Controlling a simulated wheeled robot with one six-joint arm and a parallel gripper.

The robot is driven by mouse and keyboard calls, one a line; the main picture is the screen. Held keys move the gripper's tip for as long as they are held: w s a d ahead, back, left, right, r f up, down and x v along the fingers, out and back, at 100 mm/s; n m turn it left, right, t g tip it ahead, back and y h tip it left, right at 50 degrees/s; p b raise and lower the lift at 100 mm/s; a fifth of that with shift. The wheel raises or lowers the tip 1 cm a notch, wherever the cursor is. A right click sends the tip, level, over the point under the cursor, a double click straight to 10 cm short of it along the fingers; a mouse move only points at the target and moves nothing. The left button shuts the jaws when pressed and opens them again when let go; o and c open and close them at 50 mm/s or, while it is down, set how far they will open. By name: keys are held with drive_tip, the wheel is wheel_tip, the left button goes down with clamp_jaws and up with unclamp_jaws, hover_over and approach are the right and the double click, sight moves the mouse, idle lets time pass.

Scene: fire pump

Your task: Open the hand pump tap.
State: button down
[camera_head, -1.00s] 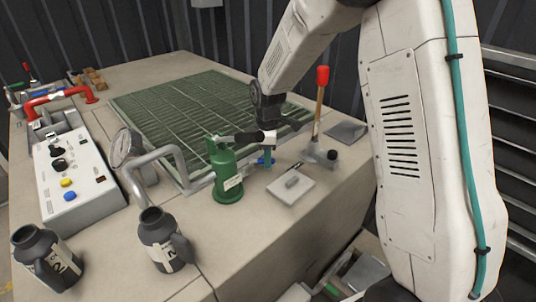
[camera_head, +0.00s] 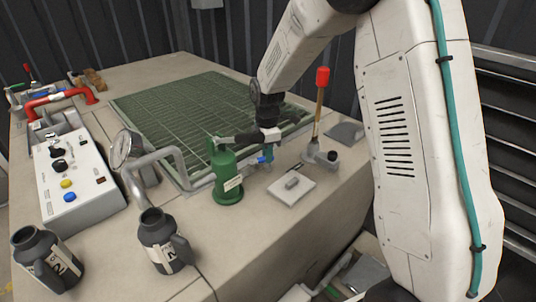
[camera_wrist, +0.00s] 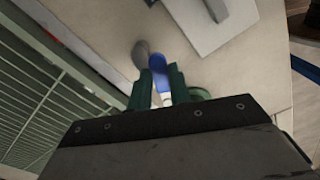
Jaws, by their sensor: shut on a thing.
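The fingers hide part of the tap. A grey rounded part shows beside the handle there.
A pale plate (camera_head: 291,186) lies to the right. A gauge with a bent pipe (camera_head: 150,165), a control box (camera_head: 75,178) and two dark jugs (camera_head: 162,242) are further left. A green grating (camera_head: 190,105) lies behind.

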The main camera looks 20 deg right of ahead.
drive_tip(key=shift+w+a+n, duration=0.1)
drive_tip(key=shift+w+n, duration=0.5)
drive_tip(key=shift+n, duration=0.65)
drive_tip(key=shift+w+a+n, duration=0.1)
drive_tip(key=shift+w+n, duration=0.45)
drive_tip(key=shift+n, duration=0.7)
drive_tip(key=c, duration=1.3)
unclamp_jaws()
wheel_tip(320, 180, up, 8)
drive_tip(key=shift+f, duration=0.1)
